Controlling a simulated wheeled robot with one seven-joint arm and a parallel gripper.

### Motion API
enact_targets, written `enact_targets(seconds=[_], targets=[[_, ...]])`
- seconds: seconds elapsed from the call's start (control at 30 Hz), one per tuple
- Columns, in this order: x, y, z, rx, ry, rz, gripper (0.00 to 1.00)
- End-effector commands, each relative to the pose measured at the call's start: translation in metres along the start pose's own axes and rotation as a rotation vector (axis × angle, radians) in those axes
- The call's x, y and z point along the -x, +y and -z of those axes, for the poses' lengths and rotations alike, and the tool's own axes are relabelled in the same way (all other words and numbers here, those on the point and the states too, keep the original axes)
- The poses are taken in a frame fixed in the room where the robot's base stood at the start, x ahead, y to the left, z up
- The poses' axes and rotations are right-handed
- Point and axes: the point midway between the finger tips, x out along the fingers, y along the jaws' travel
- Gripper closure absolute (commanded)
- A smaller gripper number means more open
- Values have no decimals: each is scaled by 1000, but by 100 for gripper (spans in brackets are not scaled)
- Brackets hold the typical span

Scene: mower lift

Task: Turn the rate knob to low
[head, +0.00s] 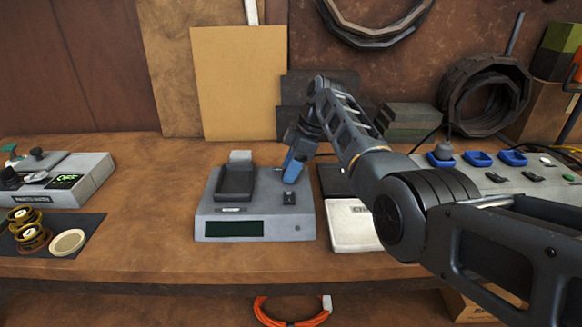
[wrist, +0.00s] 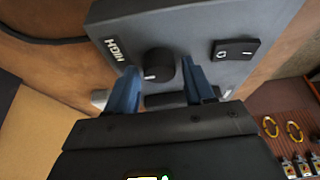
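The grey charger-like device (head: 255,228) stands on the bench in the middle of the head view, with a black cradle and a dark display. Its black round rate knob (wrist: 158,65) shows in the wrist view, with a small white mark on its lower left edge. In the head view my gripper (head: 292,168) is over the device's right rear and hides the knob.
A black rocker switch (wrist: 236,51) sits close to the right finger. A white box (head: 352,226) is right of the device. A grey control box (head: 80,185) and a dark mat (head: 88,232) are at left. Bare bench lies between the mat and device.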

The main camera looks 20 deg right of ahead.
Motion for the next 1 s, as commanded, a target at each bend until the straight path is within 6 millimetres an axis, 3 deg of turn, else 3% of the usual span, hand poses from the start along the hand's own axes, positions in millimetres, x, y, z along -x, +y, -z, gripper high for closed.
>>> enact_targets(seconds=[0.1, 0.37, 0.8, 1.0], targets=[[0, 0, 0, -1, 0, 0, 37], [2, 0, 0, -1, 0, -1, 37], [63, 1, 0, -1, 0, -3, 37], [77, 0, -1, -1, 0, 0, 37]])
